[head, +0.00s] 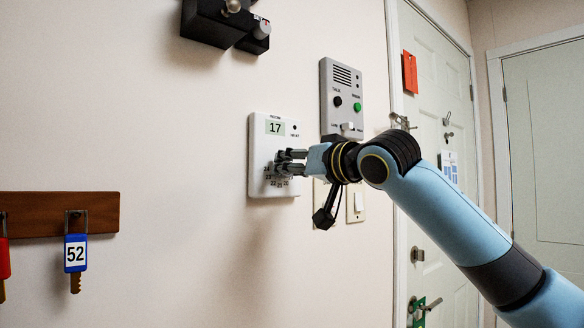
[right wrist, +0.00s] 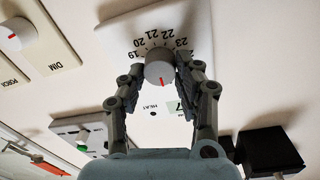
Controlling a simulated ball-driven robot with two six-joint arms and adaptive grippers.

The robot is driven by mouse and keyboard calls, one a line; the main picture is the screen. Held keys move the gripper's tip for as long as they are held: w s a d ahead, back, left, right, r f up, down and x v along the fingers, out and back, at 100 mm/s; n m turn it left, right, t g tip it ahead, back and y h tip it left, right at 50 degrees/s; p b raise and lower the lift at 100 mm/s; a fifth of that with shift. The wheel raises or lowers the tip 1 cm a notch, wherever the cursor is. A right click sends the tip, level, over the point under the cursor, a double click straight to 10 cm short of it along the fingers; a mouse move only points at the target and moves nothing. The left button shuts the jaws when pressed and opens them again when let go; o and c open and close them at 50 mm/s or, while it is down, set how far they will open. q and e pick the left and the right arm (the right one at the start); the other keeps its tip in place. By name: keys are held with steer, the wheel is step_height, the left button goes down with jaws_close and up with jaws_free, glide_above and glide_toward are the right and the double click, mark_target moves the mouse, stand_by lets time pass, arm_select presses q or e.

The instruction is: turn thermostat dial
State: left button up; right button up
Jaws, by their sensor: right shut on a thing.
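The white thermostat (head: 264,135) hangs on the wall left of the intercom, and its small display reads 17 in the head view. Its dial (right wrist: 159,66) is a round grey-white knob with a red pointer mark, ringed by printed numbers around 19 to 23, in the right wrist view. My right gripper (head: 290,162) reaches the thermostat's lower part from the right. In the right wrist view the gripper (right wrist: 161,72) has a finger on each side of the dial and is shut on it. In the head view the fingers hide most of the dial. My left gripper is out of view.
A grey intercom (head: 342,95) with buttons is on the wall right of the thermostat. Switch plates (head: 355,203) sit below it, partly behind my arm. A key rack (head: 60,210) is at lower left. A black wall fixture (head: 225,22) is above. A dimmer knob (right wrist: 17,34) is nearby.

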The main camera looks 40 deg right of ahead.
mark_target(281, 123)
steer(key=shift+d+f+m+y+p, duration=0.1)
steer(key=shift+m+y+p, duration=0.2)
steer(key=shift+m+p, duration=5.05)
steer(key=shift+d+f+m+y+p, duration=0.1)
steer(key=shift+m+y+p, duration=0.2)
steer(key=shift+m+p, duration=5)
steer(key=shift+m+g+b, duration=0.3)
steer(key=shift+m+b, duration=0.2)
steer(key=shift+m, duration=0.25)
steer(key=o, duration=1.1)
steer(key=shift+o, duration=0.2)
step_height(281, 123, up, 10)
